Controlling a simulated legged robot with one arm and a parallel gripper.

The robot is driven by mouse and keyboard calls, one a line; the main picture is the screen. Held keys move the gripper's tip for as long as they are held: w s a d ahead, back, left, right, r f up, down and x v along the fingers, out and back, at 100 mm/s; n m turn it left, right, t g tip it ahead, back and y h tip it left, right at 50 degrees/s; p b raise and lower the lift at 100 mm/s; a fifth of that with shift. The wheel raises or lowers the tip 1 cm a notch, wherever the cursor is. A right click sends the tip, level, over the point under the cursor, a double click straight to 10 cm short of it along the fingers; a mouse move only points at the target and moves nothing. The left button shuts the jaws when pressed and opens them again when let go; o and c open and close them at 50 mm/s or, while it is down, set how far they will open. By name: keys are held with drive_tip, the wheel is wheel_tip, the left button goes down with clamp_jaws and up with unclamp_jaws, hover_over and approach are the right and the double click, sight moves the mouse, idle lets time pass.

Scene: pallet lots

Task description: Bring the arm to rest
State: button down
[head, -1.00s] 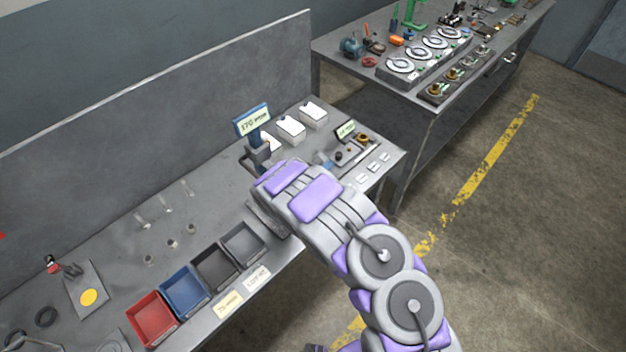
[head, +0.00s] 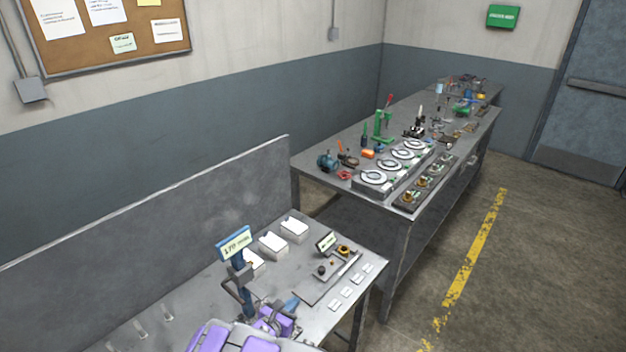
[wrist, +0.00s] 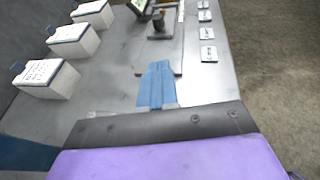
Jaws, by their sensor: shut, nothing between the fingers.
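My gripper (head: 276,320) is low in the head view, just over the near bench beside the post of the blue-framed display. My purple-and-grey arm runs out of the bottom of the picture and hides part of it. In the wrist view my gripper (wrist: 160,128) fills the bottom as a dark edge with a purple cover. It is shut, and nothing shows held in it.
The blue-framed display (head: 234,244) stands close to my gripper. White boxes (head: 272,244) stand behind it, and a small fixture plate (head: 322,287) lies to its right. A second bench (head: 318,176) with several dial devices stands farther back. The floor at right is clear.

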drive_tip(key=s+d+r+m+g+h, duration=0.3)
drive_tip(key=d+r+m+g+h, duration=0.35)
drive_tip(key=d+r+m, duration=1)
drive_tip(key=s+d+r+m+g, duration=0.1)
drive_tip(key=s+d+r+g, duration=0.1)
drive_tip(key=s+d+r, duration=0.35)
drive_tip(key=s+d+r+g, duration=0.2)
drive_tip(key=d, duration=0.7)
drive_tip(key=s+d+r+m+g+y, duration=0.1)
drive_tip(key=s+r+m+g+y, duration=0.2)
drive_tip(key=s, duration=0.6)
drive_tip(key=s+d+m+g+y, duration=0.2)
drive_tip(key=s+m+y, duration=0.1)
drive_tip(key=s+m, duration=0.4)
drive_tip(key=s+a+m+y, duration=0.3)
drive_tip(key=s+a+y, duration=0.4)
drive_tip(key=s+a, duration=0.4)
drive_tip(key=s+t, duration=0.1)
drive_tip(key=s, duration=0.3)
drive_tip(key=shift+s+a+r, duration=0.2)
drive_tip(key=shift+r, duration=0.15)
